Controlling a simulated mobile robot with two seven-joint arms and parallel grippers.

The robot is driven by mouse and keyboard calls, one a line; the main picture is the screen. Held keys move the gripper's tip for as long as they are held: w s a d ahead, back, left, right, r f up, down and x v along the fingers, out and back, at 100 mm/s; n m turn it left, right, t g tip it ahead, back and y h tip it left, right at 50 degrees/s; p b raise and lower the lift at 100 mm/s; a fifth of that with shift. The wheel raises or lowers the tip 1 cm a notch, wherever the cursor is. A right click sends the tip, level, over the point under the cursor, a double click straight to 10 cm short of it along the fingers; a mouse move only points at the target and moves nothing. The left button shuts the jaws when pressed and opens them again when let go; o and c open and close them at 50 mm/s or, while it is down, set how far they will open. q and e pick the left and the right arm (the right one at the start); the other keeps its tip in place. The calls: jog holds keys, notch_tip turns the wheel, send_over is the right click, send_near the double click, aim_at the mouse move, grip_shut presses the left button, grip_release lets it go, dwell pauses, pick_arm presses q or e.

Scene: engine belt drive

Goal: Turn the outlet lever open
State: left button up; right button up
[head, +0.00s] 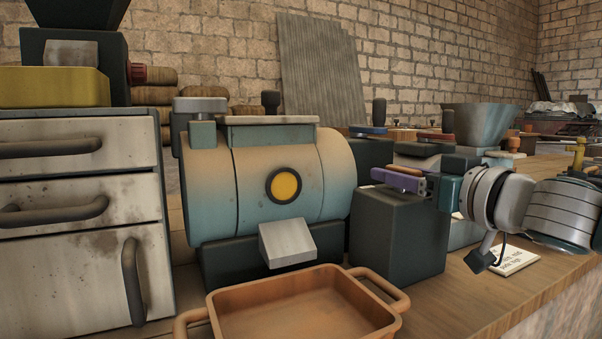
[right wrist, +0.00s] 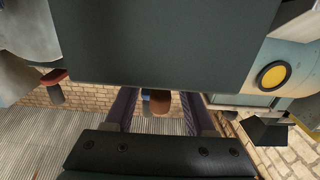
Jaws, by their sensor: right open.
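My right gripper (head: 398,180) comes in from the right, above the dark box (head: 400,235) beside the drum machine. Its purple fingers are apart. In the right wrist view a brown rounded end (right wrist: 161,103) shows in line with the gap between the fingers; contact cannot be told. A blue lever (head: 368,130) with a dark upright knob and a red lever (head: 435,136) with a similar knob stand behind. Which part is the outlet lever is not clear. The drum machine (head: 215,185) has a yellow round face (head: 284,185) and a grey chute (head: 288,243). My left gripper is out of view.
An orange-brown two-handled tray (head: 305,277) stands in front of the chute. A drawer cabinet (head: 80,210) fills the left. A grey hopper (head: 480,122) stands behind my right arm. A written card (head: 512,260) lies on the wooden bench, whose front right is mostly clear.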

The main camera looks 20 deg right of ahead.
grip_shut()
dwell(0.3)
dwell(0.3)
